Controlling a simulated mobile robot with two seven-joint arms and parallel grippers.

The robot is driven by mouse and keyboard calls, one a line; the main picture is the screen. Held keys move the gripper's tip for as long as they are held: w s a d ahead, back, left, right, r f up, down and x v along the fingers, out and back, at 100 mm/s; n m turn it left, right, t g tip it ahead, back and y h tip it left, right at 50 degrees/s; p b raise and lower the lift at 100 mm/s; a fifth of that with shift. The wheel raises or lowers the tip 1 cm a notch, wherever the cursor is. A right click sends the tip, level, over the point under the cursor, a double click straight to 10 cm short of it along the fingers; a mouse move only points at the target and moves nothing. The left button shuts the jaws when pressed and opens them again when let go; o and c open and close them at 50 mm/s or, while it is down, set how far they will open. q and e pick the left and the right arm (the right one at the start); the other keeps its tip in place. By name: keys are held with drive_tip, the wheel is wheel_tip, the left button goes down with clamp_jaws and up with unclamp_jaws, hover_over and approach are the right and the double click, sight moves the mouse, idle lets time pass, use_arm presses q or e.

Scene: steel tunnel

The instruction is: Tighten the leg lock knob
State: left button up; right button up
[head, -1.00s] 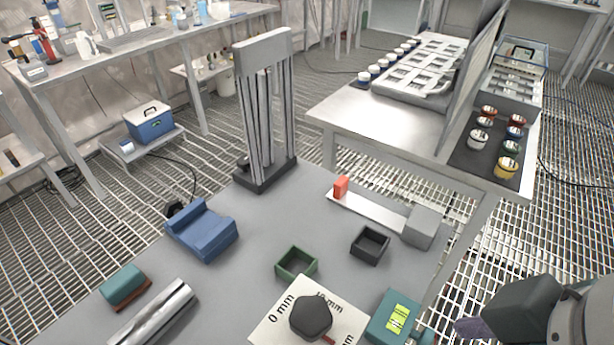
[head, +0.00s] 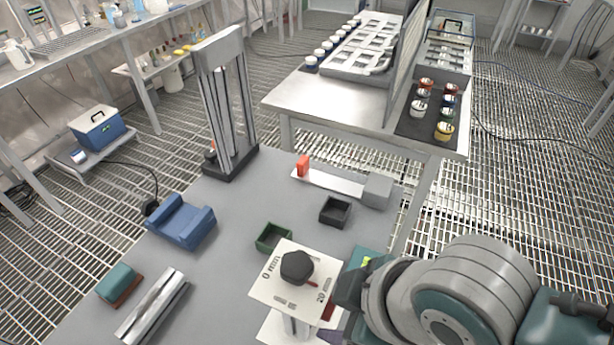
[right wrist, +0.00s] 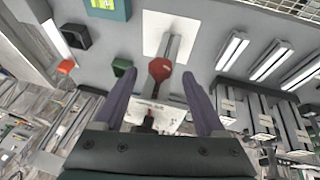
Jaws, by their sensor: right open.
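A stand with a white scale plate (head: 262,287) and a black knob (head: 297,266) on top is at the front of the grey table in the head view. In the right wrist view a red knob (right wrist: 160,68) sits on the stand's grey leg (right wrist: 172,47), which meets a white base plate (right wrist: 152,33). My right gripper (right wrist: 159,80) is open, its purple fingers either side of the red knob in the picture, with gaps visible; I cannot tell the depth. In the head view its dark body (head: 350,288) is beside the scale plate, fingers mostly hidden. My left gripper is out of view.
A green tray (head: 272,236), a black tray (head: 335,210), a blue cradle (head: 180,222) and a metal bar (head: 152,306) lie on the table. A tall grey rack (head: 226,105) stands at its back. The table's middle is clear.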

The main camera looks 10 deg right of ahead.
sight(328, 309)
drive_tip(key=shift+b+x, duration=0.35)
drive_tip(key=shift+x, duration=1.05)
drive_tip(key=shift+c, duration=0.2)
clamp_jaws()
